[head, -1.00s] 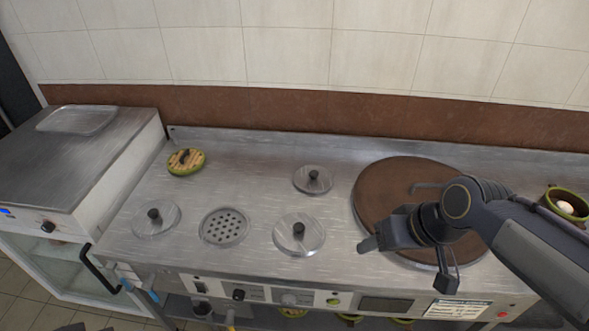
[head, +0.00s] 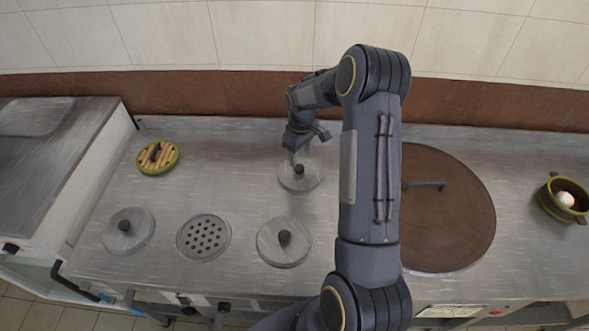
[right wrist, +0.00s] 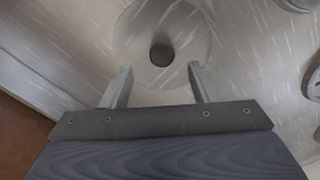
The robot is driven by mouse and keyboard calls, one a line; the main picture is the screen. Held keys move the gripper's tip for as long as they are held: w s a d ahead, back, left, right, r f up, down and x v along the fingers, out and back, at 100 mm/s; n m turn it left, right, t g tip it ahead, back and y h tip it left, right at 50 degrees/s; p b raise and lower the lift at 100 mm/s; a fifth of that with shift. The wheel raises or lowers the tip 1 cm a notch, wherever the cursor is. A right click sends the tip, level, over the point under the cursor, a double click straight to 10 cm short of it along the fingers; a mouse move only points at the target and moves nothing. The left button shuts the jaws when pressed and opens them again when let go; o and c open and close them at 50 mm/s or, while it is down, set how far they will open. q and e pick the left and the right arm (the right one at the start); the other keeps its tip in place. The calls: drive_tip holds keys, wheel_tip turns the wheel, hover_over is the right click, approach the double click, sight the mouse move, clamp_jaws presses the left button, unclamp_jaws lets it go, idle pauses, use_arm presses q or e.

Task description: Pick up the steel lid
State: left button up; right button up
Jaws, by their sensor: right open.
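Three round steel lids with dark knobs lie on the steel counter: one at the back middle (head: 296,183), one at the front middle (head: 270,249) and one at the front left (head: 115,238). My right gripper (head: 307,147) is open and empty, just above and behind the back middle lid. In the right wrist view that lid (right wrist: 135,35) lies ahead of the open fingers (right wrist: 160,83), its knob roughly centred between them and slightly beyond the tips. I see no contact with the knob. My left gripper is not in view.
A large brown round lid (head: 455,215) with a bar handle lies right of my right arm. A perforated disc (head: 203,238) sits between the front lids. A green pot (head: 554,207) holding a white egg-like thing stands far right.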

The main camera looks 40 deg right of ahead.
sight(299, 168)
wheel_tip(299, 168, down, 6)
drive_tip(key=shift+a+r+p, duration=0.1)
drive_tip(key=shift+r+p, duration=0.15)
drive_tip(key=shift+p, duration=0.4)
drive_tip(key=c, duration=1.1)
drive_tip(key=shift+o, duration=0.2)
drive_tip(key=shift+r, duration=0.15)
